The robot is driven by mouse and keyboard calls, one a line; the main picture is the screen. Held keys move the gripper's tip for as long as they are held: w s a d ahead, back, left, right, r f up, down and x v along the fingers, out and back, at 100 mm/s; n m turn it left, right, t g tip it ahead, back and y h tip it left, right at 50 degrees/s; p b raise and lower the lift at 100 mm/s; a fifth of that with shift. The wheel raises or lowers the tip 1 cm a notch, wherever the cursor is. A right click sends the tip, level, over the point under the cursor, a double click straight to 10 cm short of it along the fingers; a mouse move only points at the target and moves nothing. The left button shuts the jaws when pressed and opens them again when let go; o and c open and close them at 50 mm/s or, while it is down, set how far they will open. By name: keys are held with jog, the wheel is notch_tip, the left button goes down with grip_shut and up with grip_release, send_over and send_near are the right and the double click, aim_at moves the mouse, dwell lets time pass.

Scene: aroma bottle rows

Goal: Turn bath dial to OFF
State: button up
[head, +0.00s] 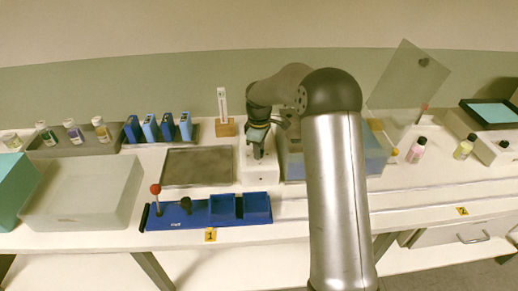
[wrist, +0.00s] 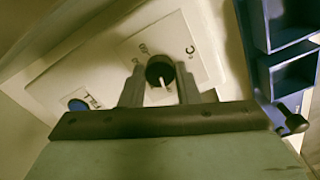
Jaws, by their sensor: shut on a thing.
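The bath dial (wrist: 160,70) is a round black knob with a white pointer line, on a pale plate of the white control box (wrist: 115,65). In the wrist view the pointer runs toward the bottom of the picture. Small markings stand around the knob, with "°C" at its upper right; the others are hard to read. My gripper (wrist: 160,82) has one finger on each side of the dial and is shut on it. In the head view my gripper (head: 258,148) is over the white control box (head: 259,175), and the dial is hidden there.
A translucent blue bath (head: 375,163) stands right of the box, with a tilted clear panel (head: 408,80) above. A dark tray (head: 198,167) lies left. A blue rack (head: 180,218) with a red-topped lever is in front. A blue button (wrist: 77,104) sits on the box.

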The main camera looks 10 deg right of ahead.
dwell(0.3)
jog(key=o, duration=1)
jog(key=shift+c, duration=0.2)
notch_tip(320, 180, up, 18)
jog(key=b, duration=0.1)
jog(key=shift+f, duration=0.25)
